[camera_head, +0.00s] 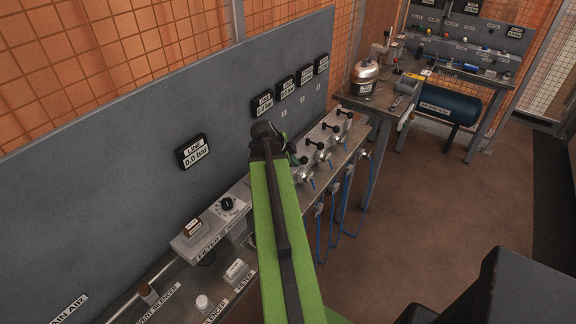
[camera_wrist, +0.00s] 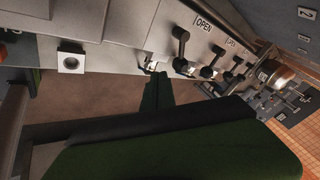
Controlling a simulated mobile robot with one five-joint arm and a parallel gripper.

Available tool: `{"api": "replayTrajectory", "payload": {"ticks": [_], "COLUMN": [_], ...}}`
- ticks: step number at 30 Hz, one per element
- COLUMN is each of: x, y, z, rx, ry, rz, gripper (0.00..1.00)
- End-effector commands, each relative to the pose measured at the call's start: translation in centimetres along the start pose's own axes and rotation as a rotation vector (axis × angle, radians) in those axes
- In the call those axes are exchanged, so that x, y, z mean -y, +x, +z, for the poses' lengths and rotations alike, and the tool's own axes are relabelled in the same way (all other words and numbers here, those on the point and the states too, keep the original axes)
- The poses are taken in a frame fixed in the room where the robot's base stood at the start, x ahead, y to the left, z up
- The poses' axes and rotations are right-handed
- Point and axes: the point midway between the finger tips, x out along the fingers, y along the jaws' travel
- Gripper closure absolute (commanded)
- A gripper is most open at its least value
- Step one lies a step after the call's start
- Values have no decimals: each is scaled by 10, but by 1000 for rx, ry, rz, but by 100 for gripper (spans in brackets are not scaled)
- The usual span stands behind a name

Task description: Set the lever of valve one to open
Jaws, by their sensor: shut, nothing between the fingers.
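A row of black-handled valve levers sits on the grey manifold beyond my arm. In the wrist view the nearest lever (camera_wrist: 180,42) is a black handle beside a white "OPEN" label (camera_wrist: 204,25). A second lever (camera_wrist: 209,66) and others stand farther along. In the head view levers (camera_head: 313,147) show right of my arm's end, which hides part of the manifold.
A grey panel with a "LINE 0.0 bar" gauge (camera_head: 193,152) and several smaller gauges rises behind the manifold. A filter block (camera_head: 207,232) stands left of my arm. Blue hoses (camera_head: 346,200) hang in front. A workbench with a metal tank (camera_head: 365,78) is beyond; the floor at right is clear.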

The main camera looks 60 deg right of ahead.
Motion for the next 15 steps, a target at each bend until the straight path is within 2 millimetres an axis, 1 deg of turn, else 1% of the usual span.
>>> {"api": "replayTrajectory", "payload": {"ticks": [1, 4, 5, 6, 9, 12, 15], "x": [-3, -2, 8, 17, 28, 33, 33], "y": [21, 43, 41, 44, 51, 54, 53], "z": [4, 4, 3, 3, 4, 4, 4], "rx": [-1, 0, 0, -1, -1, -2, -2], "ry": [2, 1, 0, 0, 0, -1, -1], "rz": [0, -1, -1, -1, -1, -1, -2], "gripper": [100, 100, 100, 100, 100, 100, 100]}}
